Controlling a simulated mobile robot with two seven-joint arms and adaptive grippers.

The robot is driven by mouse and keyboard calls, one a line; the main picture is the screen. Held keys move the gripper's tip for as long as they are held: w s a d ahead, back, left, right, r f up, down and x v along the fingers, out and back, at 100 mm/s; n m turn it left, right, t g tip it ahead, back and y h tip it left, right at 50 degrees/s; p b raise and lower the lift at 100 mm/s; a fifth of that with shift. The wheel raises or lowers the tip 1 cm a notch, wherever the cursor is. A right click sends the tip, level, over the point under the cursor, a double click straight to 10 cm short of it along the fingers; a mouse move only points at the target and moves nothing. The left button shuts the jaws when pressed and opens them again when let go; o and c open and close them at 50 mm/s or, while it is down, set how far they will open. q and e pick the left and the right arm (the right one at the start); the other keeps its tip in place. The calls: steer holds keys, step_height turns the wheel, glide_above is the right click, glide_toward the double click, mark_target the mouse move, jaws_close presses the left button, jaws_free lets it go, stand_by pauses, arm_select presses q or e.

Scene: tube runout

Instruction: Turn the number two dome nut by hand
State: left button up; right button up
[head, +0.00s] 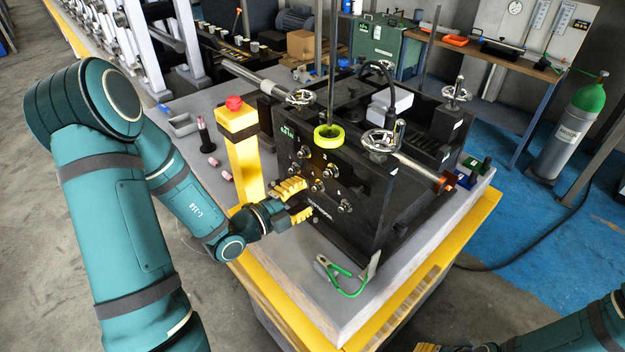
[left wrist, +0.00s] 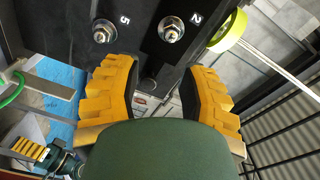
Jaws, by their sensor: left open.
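In the left wrist view a silver dome nut (left wrist: 171,28) sits on the dark panel beside the white number 2. Another nut (left wrist: 104,31) sits beside the number 5. My left gripper (left wrist: 165,88) is open with yellow fingers apart and nothing between them, below both nuts in that picture and touching neither. In the head view the left gripper (head: 300,201) is at the front face of the black machine (head: 350,225), which carries several nuts; I cannot read which is number two there. My right gripper (head: 428,347) shows only as yellow tips at the bottom edge.
A yellow post with a red button (head: 235,103) stands close behind my left gripper. A yellow-green ring (head: 329,136) is at the machine's top front edge. Handwheels (head: 380,141) stand on top.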

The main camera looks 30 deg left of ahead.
mark_target(326, 175)
arm_select(q)
steer(key=shift+n+y, duration=0.4)
steer(key=b+x, duration=0.1)
steer(key=x, duration=0.1)
steer(key=b+x, duration=0.1)
steer(key=x, duration=0.2)
steer(key=a+r+b+x, duration=0.1)
steer(key=x, duration=0.1)
steer(key=shift+w+d, duration=0.15)
steer(key=shift+w, duration=0.45)
steer(key=shift+r+p, duration=0.1)
steer(key=shift+p, duration=0.4)
jaws_close()
